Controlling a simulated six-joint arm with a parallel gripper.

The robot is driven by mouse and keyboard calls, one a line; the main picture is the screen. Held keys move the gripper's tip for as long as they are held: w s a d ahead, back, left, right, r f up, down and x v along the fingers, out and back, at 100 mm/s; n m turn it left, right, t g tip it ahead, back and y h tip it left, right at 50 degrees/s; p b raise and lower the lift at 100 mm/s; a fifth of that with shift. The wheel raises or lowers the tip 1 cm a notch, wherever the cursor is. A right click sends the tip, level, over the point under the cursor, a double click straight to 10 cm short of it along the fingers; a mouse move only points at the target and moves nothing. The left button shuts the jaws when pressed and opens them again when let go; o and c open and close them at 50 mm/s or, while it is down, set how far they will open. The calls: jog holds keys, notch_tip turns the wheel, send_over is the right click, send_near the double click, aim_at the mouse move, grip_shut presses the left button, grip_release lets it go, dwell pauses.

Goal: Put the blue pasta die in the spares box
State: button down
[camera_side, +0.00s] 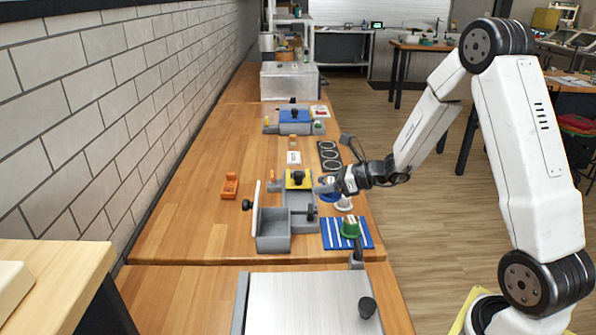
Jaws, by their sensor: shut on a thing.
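The blue pasta die (330,197) shows as a small blue piece at and just below the tip of my gripper (324,187), mostly covered by it. My gripper is shut on it, at the right side of the grey fixture; whether the die clears the surface below is unclear. A grey open-topped box (273,244) stands at the near left of the fixture, with a pale lid raised upright on its left side. It looks like the spares box; its inside looks empty from here.
A green die (350,228) stands on a blue-and-white striped mat (330,240), with a white piece (344,203) behind it. A yellow block (298,180) with a black knob is left of my gripper. An orange item (230,186) lies left; the table around it is clear.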

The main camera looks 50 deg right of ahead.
jog(key=s+a+f, duration=0.2)
jog(key=a, duration=0.9)
jog(key=shift+s, duration=0.4)
jog(key=a+n+g+y, duration=0.1)
jog(key=a, duration=0.2)
jog(key=a+n+y, duration=0.1)
jog(key=a, duration=0.3)
jog(key=s+a+n+g+y, duration=0.1)
jog(key=a, duration=0.3)
jog(key=shift+a+f+n+g, duration=0.15)
jog(key=shift+n+g, duration=0.15)
jog(key=s+a+n+g+y, duration=0.1)
jog(key=a, duration=0.3)
jog(key=s+a+n+g+y, duration=0.1)
jog(key=s+a, duration=0.1)
jog(key=a, duration=0.2)
jog(key=s+a+n+g+y, duration=0.1)
jog(key=a, duration=0.3)
jog(key=shift+s+f+n+g, duration=0.25)
jog(key=shift+s+n+g, duration=0.05)
jog(key=shift+s+n, duration=0.1)
jog(key=s+a+f+n+g+y, duration=0.1)
jog(key=s+a+n+g, duration=0.5)
jog(key=s+a, duration=0.9)
jog(key=shift+g, duration=0.7)
